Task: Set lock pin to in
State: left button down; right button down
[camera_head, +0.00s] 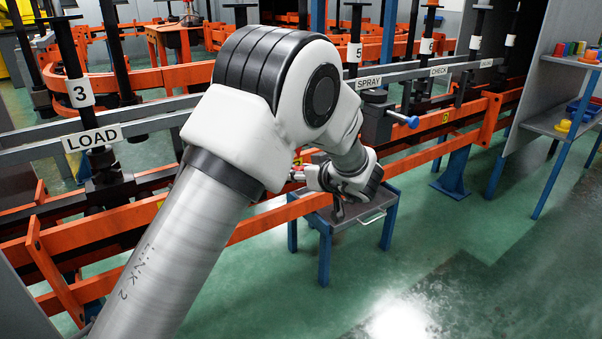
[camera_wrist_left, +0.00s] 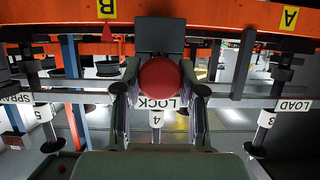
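The lock pin's round red knob (camera_wrist_left: 159,77) faces me in the left wrist view, in front of a dark block (camera_wrist_left: 160,35) and the upside-down LOCK sign (camera_wrist_left: 158,103). My left gripper (camera_wrist_left: 160,70) is open, with one finger on each side of the knob; I cannot tell whether they touch it. In the head view my left gripper (camera_head: 322,182) is at the orange rail, partly hidden by its own wrist. A small bit of red shows beside it. How far in the pin sits cannot be told. My right gripper is out of view.
Orange rails (camera_head: 447,125) and grey bars with LOAD (camera_head: 92,137) and SPRAY (camera_head: 368,82) signs run across. A blue-knobbed pin (camera_head: 413,122) sticks out by SPRAY. A small blue-legged table (camera_head: 325,255) stands below my gripper. The green floor at front right is clear.

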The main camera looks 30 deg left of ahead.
aim_at(294, 165)
pick_arm(q)
jog(key=shift+w+a+r+p, duration=0.15)
jog(key=shift+w+a+p, duration=0.15)
jog(key=shift+a+p, duration=0.5)
jog(key=shift+w+a+r+p, duration=0.1)
jog(key=shift+w+a+p, duration=0.15)
jog(key=shift+a+p, duration=0.45)
jog(key=shift+w+f, duration=0.1)
jog(key=c, duration=0.7)
grip_release()
jog(key=shift+f, duration=0.1)
jog(key=shift+o, duration=0.2)
jog(key=shift+a, duration=0.15)
jog(key=v, duration=1.2)
